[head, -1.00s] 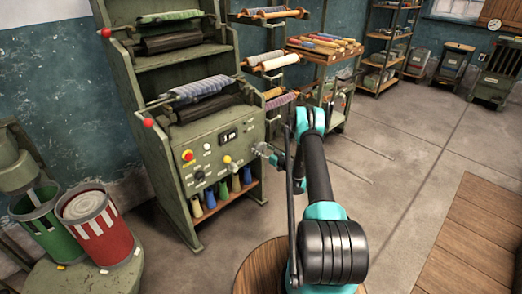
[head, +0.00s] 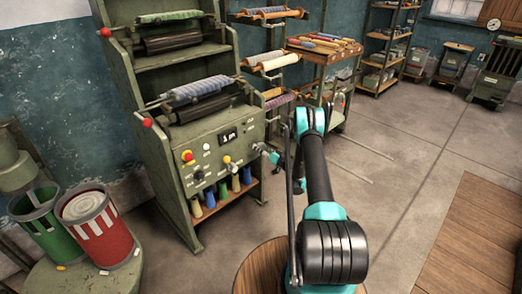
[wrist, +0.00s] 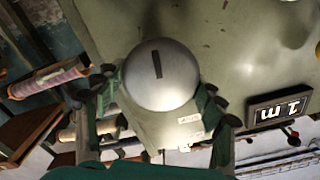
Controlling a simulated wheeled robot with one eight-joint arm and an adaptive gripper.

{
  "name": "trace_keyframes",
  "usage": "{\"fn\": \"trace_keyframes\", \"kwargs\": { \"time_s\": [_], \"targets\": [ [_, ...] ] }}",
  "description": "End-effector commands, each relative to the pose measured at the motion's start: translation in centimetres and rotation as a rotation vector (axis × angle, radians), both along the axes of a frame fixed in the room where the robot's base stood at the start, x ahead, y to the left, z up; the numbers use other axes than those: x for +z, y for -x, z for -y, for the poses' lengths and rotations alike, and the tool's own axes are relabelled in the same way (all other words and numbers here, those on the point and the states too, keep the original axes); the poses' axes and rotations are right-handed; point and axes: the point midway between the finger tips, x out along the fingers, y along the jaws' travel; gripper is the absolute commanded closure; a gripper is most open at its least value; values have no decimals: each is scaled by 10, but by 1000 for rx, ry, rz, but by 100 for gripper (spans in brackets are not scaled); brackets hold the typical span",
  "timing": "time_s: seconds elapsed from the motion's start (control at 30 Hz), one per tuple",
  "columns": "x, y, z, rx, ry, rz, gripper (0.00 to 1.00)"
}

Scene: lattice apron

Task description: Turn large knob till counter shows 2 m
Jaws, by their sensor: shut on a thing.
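The large knob (wrist: 160,75) is a round silver dome with a dark slot-like mark, on the green panel of the machine (head: 172,120). My gripper (wrist: 158,96) has a finger on either side of the knob and is shut on it. The counter (wrist: 280,108) appears upside down in the wrist view and seems to read 1 m. It also shows in the head view (head: 229,136), small and hard to read.
The panel also carries a red button (head: 187,156), a yellow knob (head: 227,160) and a black knob (head: 199,175). Coloured spools stand on the shelf below. A red-and-white bin (head: 97,226) stands at the left. The floor at the right is mostly clear.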

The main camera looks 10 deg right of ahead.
Motion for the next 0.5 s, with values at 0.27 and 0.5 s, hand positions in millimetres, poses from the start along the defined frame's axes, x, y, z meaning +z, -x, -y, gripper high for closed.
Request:
{"fn": "trace_keyframes", "kwargs": {
  "time_s": [0.27,0.5],
  "targets": [
    [0,1,0,2,0,0,59],
    [0,1,1,0,1,1,9]
  ]
}}
